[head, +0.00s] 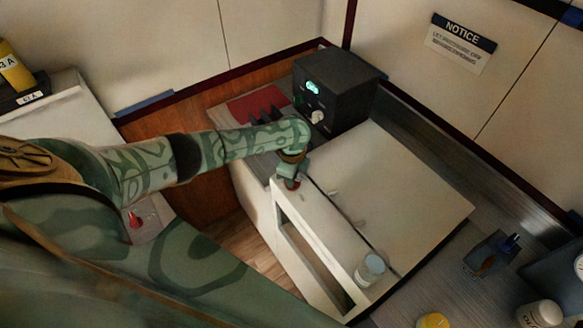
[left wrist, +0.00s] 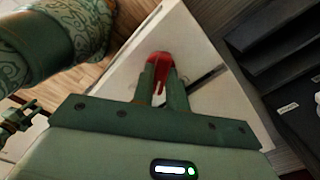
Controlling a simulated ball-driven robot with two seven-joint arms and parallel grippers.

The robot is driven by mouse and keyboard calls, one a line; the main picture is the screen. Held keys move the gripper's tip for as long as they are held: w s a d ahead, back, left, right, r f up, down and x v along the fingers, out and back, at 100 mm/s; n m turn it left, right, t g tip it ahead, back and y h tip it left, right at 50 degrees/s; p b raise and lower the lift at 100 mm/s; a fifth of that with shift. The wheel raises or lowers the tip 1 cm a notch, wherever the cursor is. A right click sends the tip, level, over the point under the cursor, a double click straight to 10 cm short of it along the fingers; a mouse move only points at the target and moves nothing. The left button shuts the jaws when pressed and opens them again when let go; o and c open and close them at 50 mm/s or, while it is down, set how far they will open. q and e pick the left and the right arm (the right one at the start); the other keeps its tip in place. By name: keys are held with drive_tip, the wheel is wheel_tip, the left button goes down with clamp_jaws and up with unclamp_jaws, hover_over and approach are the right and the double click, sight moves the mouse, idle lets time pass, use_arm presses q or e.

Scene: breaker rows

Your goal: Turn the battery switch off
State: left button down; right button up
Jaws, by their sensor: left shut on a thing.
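A red switch handle (head: 292,184) sits at the near-left corner of the white cabinet top. It also shows in the left wrist view (left wrist: 158,57), between and just beyond the fingertips. My left gripper (head: 288,176) points down at it and is shut on it; its fingers (left wrist: 158,80) hide part of the handle. I cannot read the handle's position marks. A second red switch (head: 136,220) sits on a pale panel at the left, apart from the gripper. No label shows which one is the battery switch. My right gripper is not in view.
A black box (head: 340,90) with a lit green display and a pale knob stands behind the gripper. A clear jar (head: 370,270) stands at the cabinet's near end. A NOTICE sign (head: 461,42) hangs on the wall. The white lid (head: 410,200) is mostly bare.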

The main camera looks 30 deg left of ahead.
use_arm(q)
drive_tip(key=n+p, duration=0.2)
drive_tip(key=shift+d+r+n, duration=0.1)
drive_tip(key=shift+r+n, duration=0.1)
drive_tip(key=shift+n, duration=0.2)
drive_tip(key=n+p, duration=0.1)
drive_tip(key=n, duration=0.1)
drive_tip(key=shift+n+p, duration=0.4)
drive_tip(key=n+p, duration=0.1)
drive_tip(key=n, duration=0.1)
drive_tip(key=shift+f+n, duration=0.1)
drive_tip(key=shift+n, duration=0.2)
drive_tip(key=shift+n+p, duration=0.45)
drive_tip(key=shift+n, duration=1.05)
drive_tip(key=shift+f, duration=0.1)
drive_tip(key=c, duration=1.4)
unclamp_jaws()
